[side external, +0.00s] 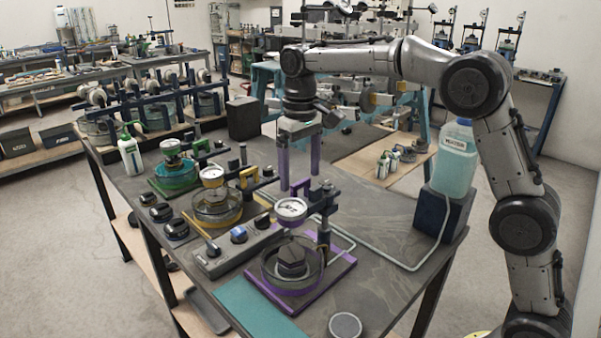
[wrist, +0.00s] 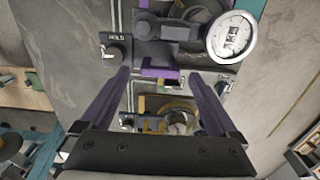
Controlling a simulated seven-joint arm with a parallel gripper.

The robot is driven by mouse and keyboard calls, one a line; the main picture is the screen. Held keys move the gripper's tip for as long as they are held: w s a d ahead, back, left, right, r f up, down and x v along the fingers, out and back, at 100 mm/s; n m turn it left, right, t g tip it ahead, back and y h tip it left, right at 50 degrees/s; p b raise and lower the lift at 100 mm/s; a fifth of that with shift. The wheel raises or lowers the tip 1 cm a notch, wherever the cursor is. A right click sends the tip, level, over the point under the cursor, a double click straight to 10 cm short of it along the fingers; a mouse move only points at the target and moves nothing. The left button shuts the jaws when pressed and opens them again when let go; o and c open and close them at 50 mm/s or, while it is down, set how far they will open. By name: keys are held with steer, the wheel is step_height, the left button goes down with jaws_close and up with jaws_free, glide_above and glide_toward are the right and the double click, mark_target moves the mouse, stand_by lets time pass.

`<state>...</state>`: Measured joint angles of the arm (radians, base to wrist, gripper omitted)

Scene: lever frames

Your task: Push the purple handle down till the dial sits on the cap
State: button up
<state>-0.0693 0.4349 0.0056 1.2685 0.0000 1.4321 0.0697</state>
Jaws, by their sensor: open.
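The purple lever frame has a purple base plate (side external: 338,274). Its white round dial (side external: 291,209) hangs above a dark cap (side external: 291,258) inside a clear ring, with a visible gap between them. The dial also shows in the wrist view (wrist: 232,37). The purple handle (side external: 301,187) sits behind the dial at the lever's end. In the wrist view the handle (wrist: 160,72) appears as a short bar between my fingertips. My gripper (side external: 300,181) is open, its long purple fingers pointing down at the handle. Whether the fingers touch it I cannot tell.
A yellow frame (side external: 218,208) and a green frame (side external: 172,180) stand to the left. A control box with knobs (side external: 238,236) lies close beside the purple frame. A filled jug (side external: 455,160) stands on a dark block at the right. Table space right of the frame is mostly clear.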

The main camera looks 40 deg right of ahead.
steer(key=shift+f, duration=0.3)
jaws_close()
stand_by(0.4)
